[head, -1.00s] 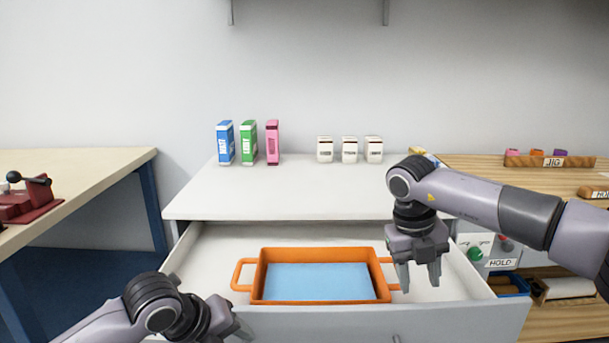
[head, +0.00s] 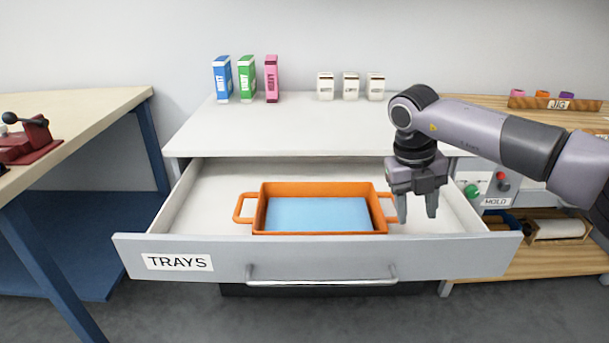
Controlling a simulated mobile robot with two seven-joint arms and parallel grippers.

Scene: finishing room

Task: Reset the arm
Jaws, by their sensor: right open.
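My right gripper (head: 417,219) hangs fingers down over the right part of the open drawer, close to the right handle of the orange tray. Its two fingers are apart and nothing is between them. The orange tray (head: 318,234) with a light blue bottom lies in the drawer (head: 440,245) labelled TRAYS. Whether the fingers touch the tray handle I cannot tell. My left gripper is out of view.
The white countertop (head: 300,130) above the drawer holds blue, green and pink boxes (head: 247,78) and three small white boxes (head: 351,87). A workbench (head: 80,125) with a red tool (head: 28,142) stands left. A wooden bench (head: 540,262) stands right.

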